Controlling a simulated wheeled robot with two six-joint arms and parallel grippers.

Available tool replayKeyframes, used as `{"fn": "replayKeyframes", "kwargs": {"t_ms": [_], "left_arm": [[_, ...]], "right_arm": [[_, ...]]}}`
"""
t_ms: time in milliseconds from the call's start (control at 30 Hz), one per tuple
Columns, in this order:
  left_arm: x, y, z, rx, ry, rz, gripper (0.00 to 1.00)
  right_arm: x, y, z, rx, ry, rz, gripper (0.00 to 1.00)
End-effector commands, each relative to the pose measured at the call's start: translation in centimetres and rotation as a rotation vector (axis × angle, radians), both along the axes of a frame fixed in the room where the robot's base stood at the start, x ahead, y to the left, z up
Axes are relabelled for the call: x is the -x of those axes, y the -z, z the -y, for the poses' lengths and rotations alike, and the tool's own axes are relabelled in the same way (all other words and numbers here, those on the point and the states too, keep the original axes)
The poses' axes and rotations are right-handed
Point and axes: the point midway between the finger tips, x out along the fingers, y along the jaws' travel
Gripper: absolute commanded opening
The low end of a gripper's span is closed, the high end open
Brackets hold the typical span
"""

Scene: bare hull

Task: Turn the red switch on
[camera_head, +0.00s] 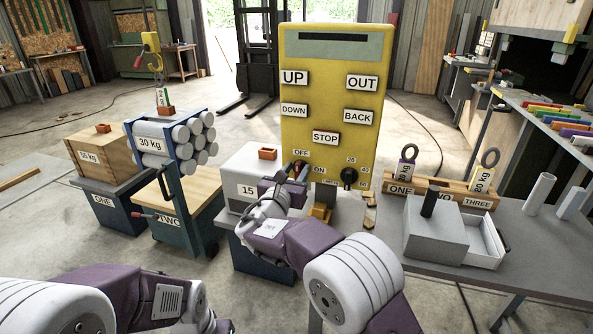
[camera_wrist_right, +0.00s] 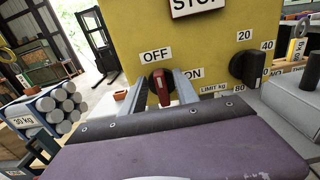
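The red switch (camera_head: 299,168) is a small red lever low on the yellow control panel (camera_head: 350,200). In the right wrist view the switch (camera_wrist_right: 161,88) stands roughly upright, with the OFF label above it and the ON label to its right. My right gripper (camera_wrist_right: 163,80) is open, its two grey fingers on either side of the switch. The right finger looks close to the lever; I cannot tell whether it touches. In the head view my right gripper (camera_head: 293,183) partly covers the switch. My left arm shows at the bottom left, but its gripper does not show.
A black dial (camera_head: 348,176) sits right of the switch. Labelled buttons, including STOP (camera_head: 325,138), are above. A grey box with an open drawer (camera_head: 478,243) stands on the right table. Weights on a rack (camera_head: 175,143) and a wooden crate (camera_head: 100,158) stand left.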

Motion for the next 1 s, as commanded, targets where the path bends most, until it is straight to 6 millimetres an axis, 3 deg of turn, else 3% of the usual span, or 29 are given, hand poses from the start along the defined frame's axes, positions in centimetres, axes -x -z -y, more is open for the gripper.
{"fn": "replayKeyframes", "kwargs": {"t_ms": [267, 400, 433, 767, 1000], "left_arm": [[0.0, 0.0, 0.0, 0.000, 0.000, 0.000, 0.58], [0.0, 0.0, 0.0, 0.000, 0.000, 0.000, 0.58], [0.0, 0.0, 0.0, 0.000, 0.000, 0.000, 0.58], [0.0, 0.6, 0.0, 0.000, 0.000, 0.000, 0.58], [0.0, 3.1, 0.0, 0.000, 0.000, 0.000, 0.58]], "right_arm": [[-0.4, 0.0, 0.1, 0.000, 0.000, -0.001, 0.36], [-0.4, 0.0, 0.1, 0.000, 0.000, -0.001, 0.03], [-0.4, 0.0, 0.1, 0.000, 0.000, -0.001, 0.00], [-0.4, 0.2, 0.2, -0.025, 0.000, 0.007, 0.00], [-0.3, 0.6, 0.3, -0.147, 0.000, 0.049, 0.00]]}}
